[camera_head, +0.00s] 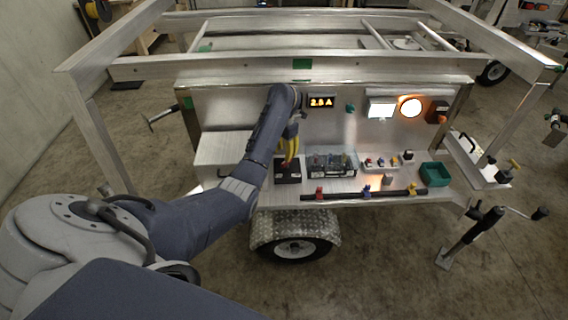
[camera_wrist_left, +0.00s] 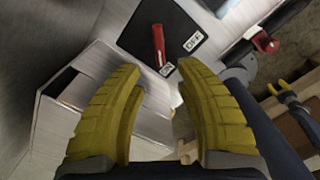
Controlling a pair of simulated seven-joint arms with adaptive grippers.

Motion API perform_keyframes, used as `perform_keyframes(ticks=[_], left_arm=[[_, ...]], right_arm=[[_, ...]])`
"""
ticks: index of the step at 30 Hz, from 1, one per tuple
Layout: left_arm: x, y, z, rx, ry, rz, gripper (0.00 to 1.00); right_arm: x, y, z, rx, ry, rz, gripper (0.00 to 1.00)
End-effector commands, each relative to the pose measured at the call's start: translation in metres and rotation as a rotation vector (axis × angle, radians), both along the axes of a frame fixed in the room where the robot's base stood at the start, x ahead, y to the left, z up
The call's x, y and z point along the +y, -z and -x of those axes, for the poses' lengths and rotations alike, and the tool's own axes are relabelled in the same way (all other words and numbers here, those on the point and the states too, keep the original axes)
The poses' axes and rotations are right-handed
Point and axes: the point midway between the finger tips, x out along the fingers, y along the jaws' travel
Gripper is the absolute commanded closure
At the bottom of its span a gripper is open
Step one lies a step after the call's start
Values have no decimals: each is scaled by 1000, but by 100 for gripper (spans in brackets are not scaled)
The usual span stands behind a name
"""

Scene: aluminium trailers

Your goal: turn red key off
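A red key (camera_wrist_left: 158,45) stands on a black switch plate (camera_wrist_left: 185,40) with white OFF and ON labels, seen in the left wrist view. One end of the key lies beside the ON label (camera_wrist_left: 167,69); the OFF label (camera_wrist_left: 193,42) is to its right. In the head view the black switch box (camera_head: 288,174) sits on the trailer shelf, its top partly hidden by my gripper. My left gripper (camera_head: 290,150) has yellow fingers and is just above the box. In the left wrist view its fingers (camera_wrist_left: 160,74) are apart and empty, short of the key. My right gripper is not in view.
A lit display reads 2.8 A (camera_head: 321,102). A round lamp (camera_head: 411,106) glows. A battery-like block (camera_head: 332,164), small coloured switches (camera_head: 380,162), a green tray (camera_head: 436,174) and a black bar (camera_head: 364,194) crowd the shelf (camera_head: 345,202). A frame rail (camera_head: 290,68) crosses above.

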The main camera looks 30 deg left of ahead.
Motion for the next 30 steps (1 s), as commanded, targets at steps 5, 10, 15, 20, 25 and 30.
perform_keyframes(ticks=[5,10,15,20,25,30], left_arm=[[-2,26,1,2,1,3,66],[-1,44,0,1,0,2,66],[-1,56,0,1,0,2,66],[-1,61,0,0,0,1,66],[-1,62,0,-1,0,0,66],[-1,62,0,-1,0,0,64]], right_arm=[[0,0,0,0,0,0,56],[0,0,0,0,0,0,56],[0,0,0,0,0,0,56],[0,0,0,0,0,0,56],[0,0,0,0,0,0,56],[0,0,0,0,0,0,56]])
